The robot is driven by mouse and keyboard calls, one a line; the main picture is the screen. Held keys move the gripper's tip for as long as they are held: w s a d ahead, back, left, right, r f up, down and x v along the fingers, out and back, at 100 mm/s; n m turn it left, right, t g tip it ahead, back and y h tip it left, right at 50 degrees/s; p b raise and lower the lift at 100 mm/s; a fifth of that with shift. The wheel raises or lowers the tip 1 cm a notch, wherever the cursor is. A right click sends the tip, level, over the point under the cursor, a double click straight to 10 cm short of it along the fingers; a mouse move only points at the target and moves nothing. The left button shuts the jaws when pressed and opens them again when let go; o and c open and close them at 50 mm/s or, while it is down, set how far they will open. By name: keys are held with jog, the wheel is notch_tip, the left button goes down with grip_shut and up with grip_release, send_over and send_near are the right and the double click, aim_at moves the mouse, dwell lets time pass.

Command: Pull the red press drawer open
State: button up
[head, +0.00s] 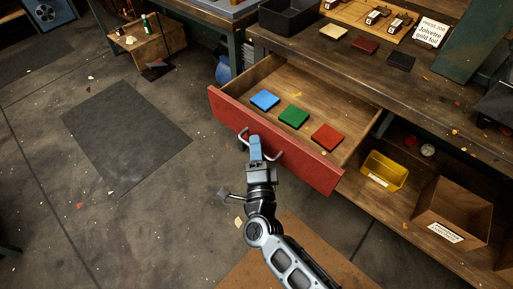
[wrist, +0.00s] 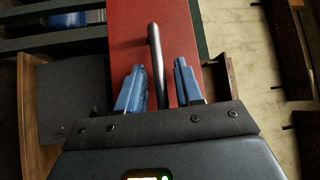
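The red-fronted drawer (head: 310,174) stands well out from under the workbench in the head view, its wooden inside showing. A blue square (head: 265,100), a green square (head: 293,117) and a red square (head: 327,137) lie in it. Its metal handle (head: 275,155) is on the front face. My gripper (head: 255,142) is at the handle. In the wrist view, the blue fingers of my gripper (wrist: 159,68) stand apart on both sides of the handle bar (wrist: 154,40), with visible gaps. The red front (wrist: 125,25) lies behind the bar.
A yellow bin (head: 384,171) and a cardboard box (head: 454,211) sit on the lower shelf, right of the drawer. A black tray (head: 290,16) and leather pieces are on the benchtop. The floor left of the drawer is open, with a dark mat (head: 125,135).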

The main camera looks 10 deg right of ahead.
jog(key=s+a+f, duration=0.1)
jog(key=s, duration=0.6)
jog(key=shift+s+b, duration=0.3)
jog(key=s+d+r+n+y, duration=0.15)
jog(key=s+d+n, duration=0.25)
jog(key=s, duration=0.5)
jog(key=s+d+r+n+y, duration=0.1)
jog(key=s+d+r+n, duration=0.3)
jog(key=s, duration=0.6)
jog(key=s+d+r+n+g, duration=0.2)
jog(key=s+r+n, duration=0.3)
jog(key=s, duration=0.2)
jog(key=s+d+r+n+g, duration=0.2)
jog(key=s+d+r+n, duration=0.1)
jog(key=s+r+n, duration=0.2)
jog(key=shift+s+r+g, duration=0.3)
jog(key=shift+s+r, duration=0.4)
jog(key=shift+s, duration=0.35)
